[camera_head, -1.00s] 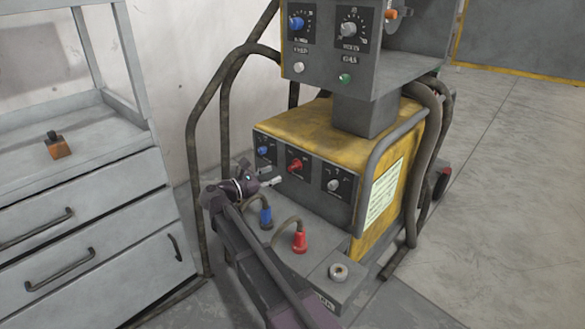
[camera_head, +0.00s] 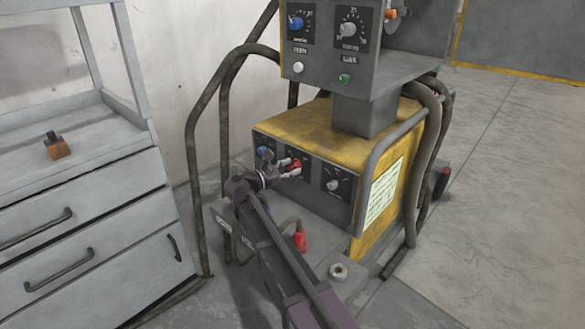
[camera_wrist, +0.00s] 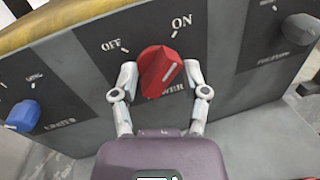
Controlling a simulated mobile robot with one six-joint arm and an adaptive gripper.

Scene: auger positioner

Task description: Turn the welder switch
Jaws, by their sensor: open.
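The welder switch is a red knob (camera_wrist: 158,66) on the dark front panel, between the labels OFF and ON with POWER below. A short slanted white line shows on its lower right face. In the head view the knob (camera_head: 294,164) is partly covered by my fingers. My gripper (camera_wrist: 160,77) is open, with one finger at the left and one at the right of the knob. In the head view my gripper (camera_head: 289,170) is right at the panel. I cannot tell whether the fingers touch the knob.
A blue knob (camera_wrist: 22,116) lies to the left and a grey knob (camera_wrist: 300,28) to the right on the same panel. A red cable plug (camera_head: 300,241) stands below. The wire feeder box (camera_head: 334,65) overhangs above. Grey drawers (camera_head: 85,215) stand at left.

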